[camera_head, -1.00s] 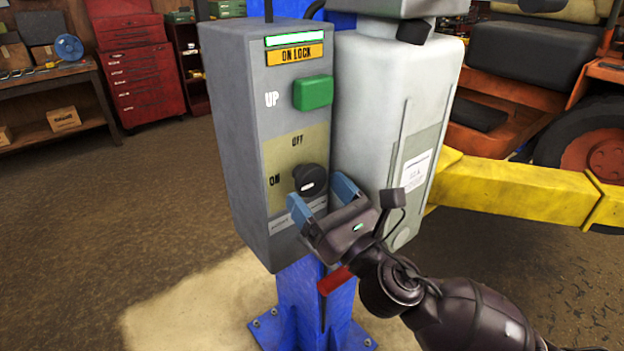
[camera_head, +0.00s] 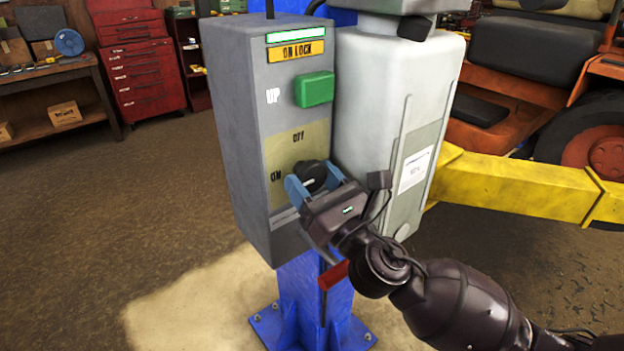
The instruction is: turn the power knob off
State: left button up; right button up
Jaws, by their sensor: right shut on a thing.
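The black power knob (camera_head: 311,174) sits low on the front of the grey control box (camera_head: 242,130), on a tan plate marked OFF above and ON at the left. A light mark shows on the knob, but its exact pointing is hard to read. My right gripper (camera_head: 312,188) has its blue fingers on either side of the knob and is shut on it. The fingers cover part of the knob's lower side. My left gripper is not in view.
A pale motor housing (camera_head: 375,110) stands close at the right. A yellow beam (camera_head: 510,185) runs behind my right arm.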

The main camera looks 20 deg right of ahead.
jog(key=shift+r+m+h, duration=0.1)
jog(key=shift+m+h, duration=0.2)
jog(key=shift+m, duration=0.2)
jog(key=m+h+p, duration=0.1)
jog(key=m, duration=0.1)
jog(key=m+h, duration=0.1)
jog(key=m, duration=0.1)
jog(key=shift+s+a+r+t+p, duration=0.1)
jog(key=shift+t+p, duration=0.2)
jog(key=shift+p, duration=0.1)
jog(key=m+h+p, duration=0.2)
jog(key=m, duration=0.2)
jog(key=m+h+p, duration=0.2)
jog(key=m, duration=0.2)
jog(key=shift+a+r+m+g, duration=0.15)
jog(key=shift+a+m+g, duration=0.05)
jog(key=shift+m+g, duration=0.2)
jog(key=m+h+p, duration=0.1)
jog(key=m+p, duration=0.1)
jog(key=m, duration=0.1)
jog(key=shift+g, duration=0.4)
jog(key=m, duration=0.2)
jog(key=shift+m+g+h+p, duration=0.3)
jog(key=shift+m+g+p, duration=0.05)
jog(key=shift+m+g, duration=0.05)
jog(key=shift+r+m+g, duration=0.1)
jog(key=shift+m+g, duration=0.5)
jog(key=shift+m, duration=0.8)
jog(key=o, duration=0.9)
jog(key=shift+c, duration=0.2)
